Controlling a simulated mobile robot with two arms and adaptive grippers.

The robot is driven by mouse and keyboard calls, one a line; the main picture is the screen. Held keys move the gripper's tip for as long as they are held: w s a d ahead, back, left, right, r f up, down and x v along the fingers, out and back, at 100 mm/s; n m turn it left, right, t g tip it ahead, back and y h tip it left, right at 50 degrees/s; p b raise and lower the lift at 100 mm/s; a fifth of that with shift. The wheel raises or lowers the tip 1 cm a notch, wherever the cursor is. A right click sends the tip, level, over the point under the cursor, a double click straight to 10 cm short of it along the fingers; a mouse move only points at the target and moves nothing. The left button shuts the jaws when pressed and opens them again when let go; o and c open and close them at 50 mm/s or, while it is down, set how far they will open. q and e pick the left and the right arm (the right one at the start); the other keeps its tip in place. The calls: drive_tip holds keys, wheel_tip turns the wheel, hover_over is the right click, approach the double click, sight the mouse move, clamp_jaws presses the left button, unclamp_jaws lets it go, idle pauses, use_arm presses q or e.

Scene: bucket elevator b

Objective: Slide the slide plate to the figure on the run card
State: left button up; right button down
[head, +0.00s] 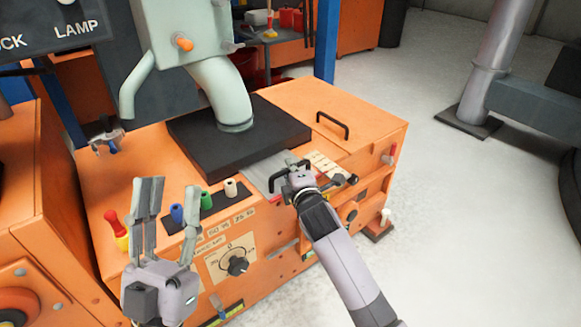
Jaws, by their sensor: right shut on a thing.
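The slide plate (262,171) is a flat grey metal plate that sticks out from under the black base block (240,135) on top of the orange cabinet. A dark handle (277,182) stands at its near end. My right gripper (295,178) is shut on this handle; its fingers hide part of it. My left gripper (167,215) is open and empty, fingers pointing up, in front of the cabinet's left part. A pale marked strip (322,162) lies right of the plate; its figures are too small to read. I cannot make out the run card.
Coloured pegs (206,200) stand in a dark strip between the grippers. A dial (237,264) is on the cabinet's front. A grey-green spout (222,95) rises from the black block. A black handle (333,125) is on the cabinet top.

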drive_tip(key=c, duration=1.6)
unclamp_jaws()
drive_tip(key=shift+c, duration=0.2)
drive_tip(key=v, duration=1.2)
